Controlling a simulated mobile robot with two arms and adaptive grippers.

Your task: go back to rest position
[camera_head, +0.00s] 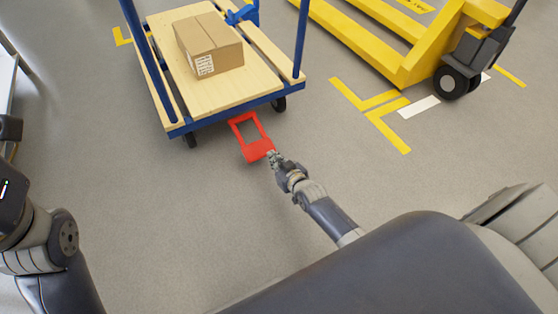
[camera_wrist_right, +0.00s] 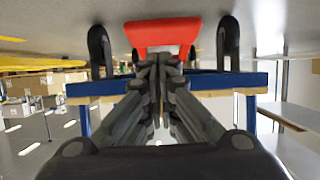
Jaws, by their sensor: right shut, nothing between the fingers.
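My right gripper (camera_head: 272,156) is shut and empty, low in front of the cart. Its tips are close to a red frame-shaped part (camera_head: 257,150) at the cart's front edge; I cannot tell whether they touch. In the right wrist view, which appears upside down, the closed fingers (camera_wrist_right: 158,62) point at the red part (camera_wrist_right: 163,33). My left arm is at the left edge of the head view, bent, and its gripper does not show.
A blue-framed cart with a wooden deck (camera_head: 220,100) carries a cardboard box (camera_head: 208,45). A yellow pallet jack (camera_head: 405,60) stands at the back right. Yellow floor marks (camera_head: 388,125) lie nearby. The grey floor around my right arm is clear. A light table edge shows at far left.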

